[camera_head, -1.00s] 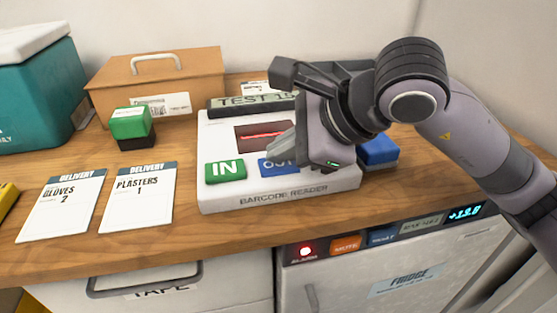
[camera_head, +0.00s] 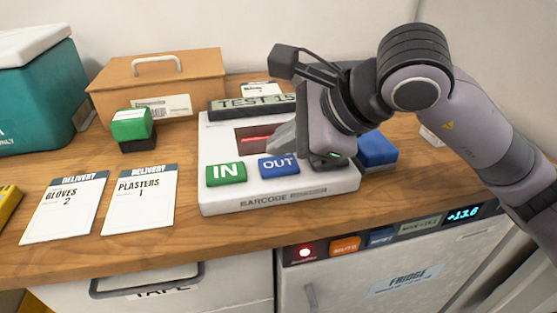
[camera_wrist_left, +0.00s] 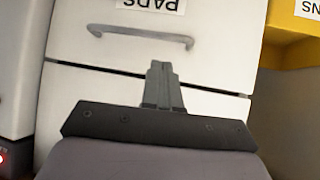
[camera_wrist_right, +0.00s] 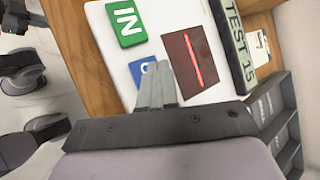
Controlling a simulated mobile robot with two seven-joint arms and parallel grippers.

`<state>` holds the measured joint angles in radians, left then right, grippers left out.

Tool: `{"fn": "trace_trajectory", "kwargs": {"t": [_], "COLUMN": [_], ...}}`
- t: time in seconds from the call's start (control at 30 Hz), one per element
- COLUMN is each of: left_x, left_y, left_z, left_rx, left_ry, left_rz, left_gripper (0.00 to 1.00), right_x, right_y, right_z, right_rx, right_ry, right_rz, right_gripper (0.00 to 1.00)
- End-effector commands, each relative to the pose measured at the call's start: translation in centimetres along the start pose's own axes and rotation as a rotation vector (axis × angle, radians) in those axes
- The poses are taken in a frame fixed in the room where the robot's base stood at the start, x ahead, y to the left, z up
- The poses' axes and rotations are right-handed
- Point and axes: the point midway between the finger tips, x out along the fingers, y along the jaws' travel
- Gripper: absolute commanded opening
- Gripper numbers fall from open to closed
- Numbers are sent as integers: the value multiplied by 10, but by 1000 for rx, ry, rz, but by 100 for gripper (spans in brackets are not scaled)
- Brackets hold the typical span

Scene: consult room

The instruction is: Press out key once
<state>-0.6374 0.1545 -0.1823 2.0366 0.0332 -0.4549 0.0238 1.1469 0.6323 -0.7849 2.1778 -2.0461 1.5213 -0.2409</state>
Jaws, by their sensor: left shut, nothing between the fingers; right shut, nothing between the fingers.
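The white barcode reader (camera_head: 225,202) sits on the wooden counter. Its blue OUT key (camera_head: 279,165) is at the front, right of the green IN key (camera_head: 226,174). The reader's display (camera_head: 250,104) reads TEST 15. My right gripper (camera_head: 276,146) is shut and empty, its fingertips over the reader just behind the OUT key; contact cannot be told. In the right wrist view the shut fingers (camera_wrist_right: 155,70) partly cover the OUT key (camera_wrist_right: 140,72), with the IN key (camera_wrist_right: 127,22) clear beside it. My left gripper (camera_wrist_left: 160,72) is shut and empty in front of white drawers, away from the reader.
A red scan window (camera_head: 256,137) lies behind the keys. A green stamp (camera_head: 132,128), delivery cards (camera_head: 140,205), a brown box (camera_head: 190,72) and a teal cooler (camera_head: 40,95) stand left. A blue block (camera_head: 376,149) is to the right. The fridge panel (camera_head: 345,245) is below.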

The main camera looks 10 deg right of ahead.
Motion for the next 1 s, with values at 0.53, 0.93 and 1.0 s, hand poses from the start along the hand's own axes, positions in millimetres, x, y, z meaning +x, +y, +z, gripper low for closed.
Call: {"fn": "trace_trajectory", "kwargs": {"t": [0.53, 0.93, 1.0], "left_x": [-16, -17, -17], "left_y": [3, 3, 2], "left_z": [-22, -24, -23], "left_rx": [-10, -8, -6], "left_ry": [2, 2, 1], "left_rz": [0, 0, 0], "left_gripper": [0, 0, 0], "right_x": [-32, -35, -35], "right_y": [-23, -25, -25], "right_z": [24, 26, 26], "right_rx": [-2, -1, -1], "right_ry": [-1, -1, -1], "right_rz": [-2, 0, 0], "right_gripper": [0, 0, 0]}}
